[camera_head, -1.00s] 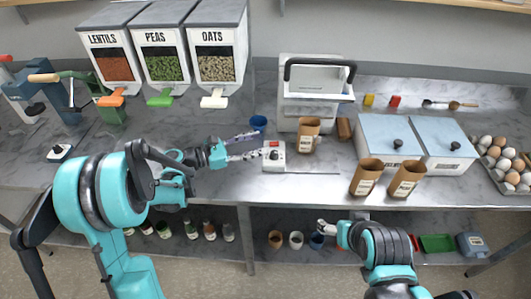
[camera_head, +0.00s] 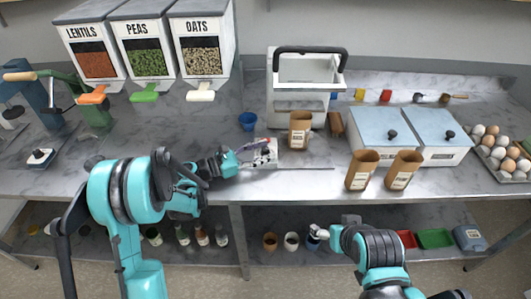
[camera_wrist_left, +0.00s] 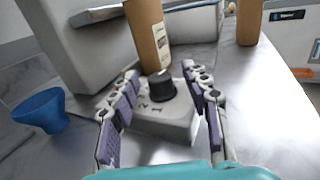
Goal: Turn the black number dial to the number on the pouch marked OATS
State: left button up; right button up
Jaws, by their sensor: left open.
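The black number dial (camera_wrist_left: 161,86) sits on a pale grey box (camera_wrist_left: 165,125) with numerals on its top, of which a 1 and a 2 show. The box (camera_head: 266,158) also shows in the head view. My left gripper (camera_wrist_left: 160,76) is open, with one finger on each side of the dial and a gap on both sides. A brown kraft pouch (camera_wrist_left: 148,38) stands behind the dial, and in the head view (camera_head: 300,128) too. Two more pouches (camera_head: 362,172) (camera_head: 403,170) stand to the right. Their labels are too small to read. My right gripper (camera_head: 316,232) is low, its fingers unclear.
Dispensers marked LENTILS, PEAS and OATS (camera_head: 203,62) stand at the back left. White bins (camera_head: 440,155) and an egg tray (camera_head: 515,178) are at right.

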pick_arm(q)
jog(key=shift+w+d, duration=0.2)
jog(key=shift+d, duration=0.25)
grip_shut()
jog(key=shift+n+t+y, duration=0.3)
jog(key=shift+t, duration=0.1)
jog(key=n+t+y+b, duration=0.1)
jog(key=n+t+y, duration=0.1)
jog(key=t, duration=0.1)
jog(key=shift+s+n, duration=0.15)
jog(key=shift+n, duration=0.15)
jog(key=n+t+y+b, duration=0.1)
jog(key=n+t+y, duration=0.2)
jog(key=t+y, duration=0.1)
jog(key=shift+d+n+y, duration=0.15)
jog(key=shift+n+y, duration=0.15)
jog(key=n+t+y, duration=0.1)
jog(key=n+y, duration=0.1)
jog(key=y, duration=0.2)
jog(key=n+t+y, duration=0.1)
jog(key=n+y, duration=0.2)
jog(key=y, duration=0.1)
jog(key=shift+t, duration=0.3)
jog(key=shift+n+g+y, duration=0.35)
jog(key=shift+n+y, duration=1.05)
jog(key=shift+y, duration=0.6)
jog(key=shift+n+g+y, duration=0.35)
jog(key=shift+n+y, duration=1.05)
jog(key=shift+y, duration=0.6)
jog(key=shift+a, duration=0.2)
